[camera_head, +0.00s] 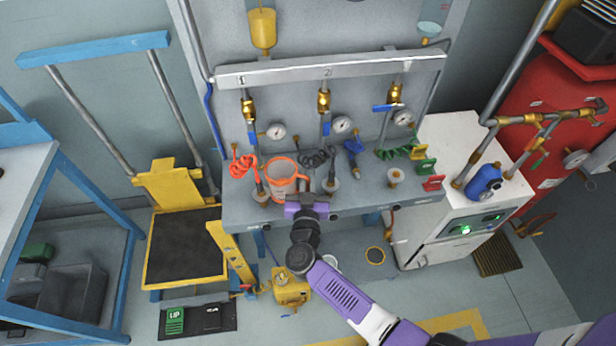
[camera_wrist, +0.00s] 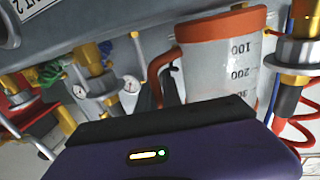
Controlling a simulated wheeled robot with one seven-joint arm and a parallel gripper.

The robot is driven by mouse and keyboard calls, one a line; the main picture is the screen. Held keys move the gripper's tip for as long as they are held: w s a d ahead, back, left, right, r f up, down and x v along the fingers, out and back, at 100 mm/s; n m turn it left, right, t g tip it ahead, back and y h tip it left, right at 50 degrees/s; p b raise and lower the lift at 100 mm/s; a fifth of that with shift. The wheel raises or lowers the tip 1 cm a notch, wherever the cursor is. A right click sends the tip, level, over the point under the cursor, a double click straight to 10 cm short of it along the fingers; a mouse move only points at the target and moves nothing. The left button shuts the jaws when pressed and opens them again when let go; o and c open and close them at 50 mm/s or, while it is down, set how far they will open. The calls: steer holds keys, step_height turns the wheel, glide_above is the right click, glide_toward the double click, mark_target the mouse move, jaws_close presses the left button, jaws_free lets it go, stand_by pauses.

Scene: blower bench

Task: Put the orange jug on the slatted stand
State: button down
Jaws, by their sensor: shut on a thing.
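The orange jug (camera_head: 283,184) has a clear body with an orange rim and handle, and is at the bench's front left. In the wrist view the jug (camera_wrist: 218,72) shows black volume marks, with its handle (camera_wrist: 160,68) on the left. My gripper (camera_head: 306,203) is shut at the handle side of the jug. I cannot tell whether the jug touches the bench. A brown slatted piece (camera_head: 497,256) low at the right, beside the white cabinet, looks like the slatted stand.
The grey bench (camera_head: 345,200) carries gauges, brass valves, holders and red, black and green coiled hoses close around the jug. The white cabinet (camera_head: 440,150) and red tank (camera_head: 535,110) stand at the right. A yellow-framed trolley (camera_head: 185,245) stands at the left.

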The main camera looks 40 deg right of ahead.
steer(key=shift+f, duration=0.2)
steer(key=shift+f, duration=0.15)
steer(key=c, duration=1.5)
jaws_free()
steer(key=shift+r, duration=0.2)
steer(key=v, duration=1.1)
steer(key=s+a+r+n+y, duration=0.3)
steer(key=s+r+y, duration=0.1)
steer(key=s, duration=0.4)
steer(key=s+a+r+n+t+y, duration=0.1)
steer(key=s+a+r+n+y, duration=0.2)
steer(key=s+r, duration=0.3)
steer(key=s+a+r+n+t+y, duration=0.1)
steer(key=s+r+y, duration=0.4)
steer(key=s, duration=0.7)
steer(key=shift+a+r+n+y+b, duration=0.15)
steer(key=shift+a+r+n+b, duration=0.05)
steer(key=shift+a+n, duration=0.3)
steer(key=shift+a+r+n+y+b, duration=0.15)
steer(key=shift+a+r+n, duration=0.05)
steer(key=shift+a+n, duration=0.25)
steer(key=shift+s+d+r, duration=0.1)
steer(key=shift+s+r, duration=0.1)
steer(key=shift+s, duration=0.1)
steer(key=shift+c, duration=1.3)
